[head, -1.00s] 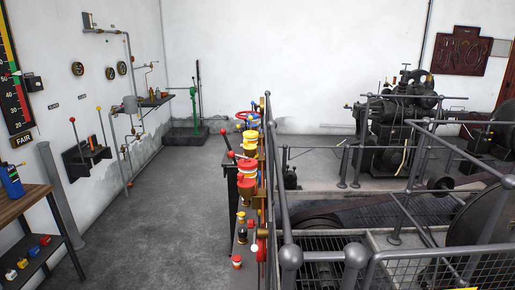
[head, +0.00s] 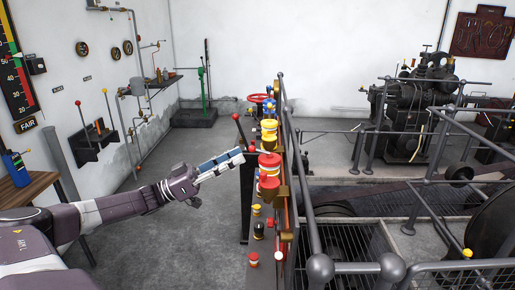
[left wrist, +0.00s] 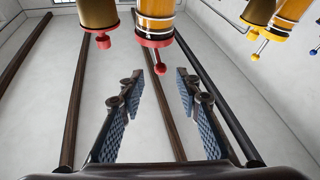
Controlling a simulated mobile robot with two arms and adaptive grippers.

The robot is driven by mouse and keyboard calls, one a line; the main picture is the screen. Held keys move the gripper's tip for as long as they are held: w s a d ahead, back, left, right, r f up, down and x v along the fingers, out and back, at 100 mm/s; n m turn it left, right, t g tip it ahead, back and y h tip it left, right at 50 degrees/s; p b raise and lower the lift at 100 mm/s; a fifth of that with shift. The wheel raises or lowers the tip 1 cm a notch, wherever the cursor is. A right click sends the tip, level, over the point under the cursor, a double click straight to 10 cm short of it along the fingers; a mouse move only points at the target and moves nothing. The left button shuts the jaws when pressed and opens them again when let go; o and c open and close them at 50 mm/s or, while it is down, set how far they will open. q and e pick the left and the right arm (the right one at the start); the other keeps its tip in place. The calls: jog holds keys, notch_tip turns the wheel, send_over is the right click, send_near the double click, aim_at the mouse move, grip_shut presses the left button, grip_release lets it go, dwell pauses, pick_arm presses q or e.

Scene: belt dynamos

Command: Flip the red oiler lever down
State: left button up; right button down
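In the left wrist view, an oiler with an orange-amber body and red base (left wrist: 156,24) hangs at the top centre. A short red lever with a ball end (left wrist: 160,68) projects from it. My left gripper (left wrist: 156,88) is open, its blue padded fingers on either side of the lever's ball in the picture; I see no contact. In the head view, my left gripper (head: 241,156) reaches in from the left, close to the row of red and yellow oilers (head: 269,163). The lever is not clear there. My right gripper is out of view.
A second red-based oiler (left wrist: 98,18) is at left in the wrist view, and yellow-levered oilers (left wrist: 262,30) are at right. A red-knobbed upright lever (head: 237,118) stands just beyond my gripper. Grey railings (head: 318,240) run along the right. The floor to the left is clear.

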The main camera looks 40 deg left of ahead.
aim_at(252, 149)
pick_arm(q)
jog(key=b+x, duration=0.1)
jog(key=x, duration=0.1)
jog(key=b+x, duration=0.1)
jog(key=x, duration=0.2)
jog(key=shift+w+d+f, duration=0.15)
jog(key=shift+f, duration=0.05)
jog(key=shift+w+d+r+b, duration=0.1)
jog(key=shift+w+r+b, duration=0.15)
jog(key=shift+b, duration=0.05)
jog(key=shift+r, duration=0.1)
grip_shut()
